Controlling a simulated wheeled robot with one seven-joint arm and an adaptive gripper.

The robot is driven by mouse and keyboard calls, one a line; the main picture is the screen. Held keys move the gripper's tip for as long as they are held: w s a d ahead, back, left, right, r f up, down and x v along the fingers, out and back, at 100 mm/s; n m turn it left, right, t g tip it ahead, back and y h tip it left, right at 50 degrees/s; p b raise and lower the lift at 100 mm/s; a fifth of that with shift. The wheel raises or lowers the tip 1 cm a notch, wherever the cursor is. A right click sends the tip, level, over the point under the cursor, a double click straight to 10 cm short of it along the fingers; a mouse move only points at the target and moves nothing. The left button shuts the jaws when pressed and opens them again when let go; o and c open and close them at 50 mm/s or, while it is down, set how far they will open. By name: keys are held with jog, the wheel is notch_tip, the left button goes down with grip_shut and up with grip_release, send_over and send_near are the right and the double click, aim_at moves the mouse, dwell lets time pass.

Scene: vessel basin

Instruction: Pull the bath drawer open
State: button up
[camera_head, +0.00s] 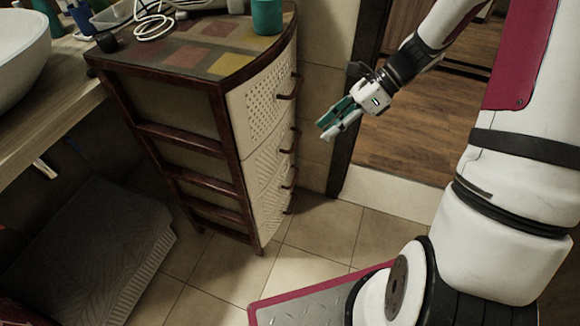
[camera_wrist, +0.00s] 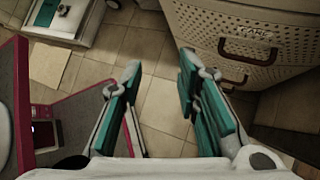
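A cabinet of several drawers (camera_head: 262,112) stands left of centre in the head view, with pale woven fronts in a dark wood frame. The drawers look shut, and I cannot tell which one is the bath drawer. Dark bow handles run down the front, the top one (camera_head: 290,87) near the upper edge. In the wrist view, the drawer fronts (camera_wrist: 205,28) fill the upper right, with a handle (camera_wrist: 247,52) and lettering above it. My gripper (camera_head: 328,124) is in front of the cabinet, to the right of the handles and apart from them. In the wrist view its teal fingers (camera_wrist: 160,75) are spread and empty.
The cabinet top (camera_head: 190,55) carries a teal cup (camera_head: 267,16) and a white cable (camera_head: 152,22). A counter with a white basin (camera_head: 18,55) is at the left, a grey mat-like block (camera_head: 95,250) below. Tiled floor (camera_head: 320,235) before the cabinet is clear. A doorway is behind my arm.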

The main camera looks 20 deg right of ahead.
jog(key=w+d+f+m+t+y+b, duration=0.2)
jog(key=f+m+b, duration=0.15)
jog(key=f, duration=0.55)
jog(key=w+d+f+m+t+y+b, duration=0.1)
jog(key=w+d+f+m+b, duration=0.15)
jog(key=f+m, duration=0.4)
jog(key=m+t+b, duration=0.5)
jog(key=m+t, duration=0.1)
jog(key=m, duration=0.4)
send_near(295, 178)
jog(key=b+x, duration=0.1)
jog(key=x, duration=0.2)
jog(key=b+x, duration=0.1)
jog(key=x, duration=0.2)
jog(key=b+x, duration=0.1)
jog(key=x, duration=0.3)
jog(key=shift+w+d+f, duration=0.15)
jog(key=shift+f, duration=0.15)
grip_shut()
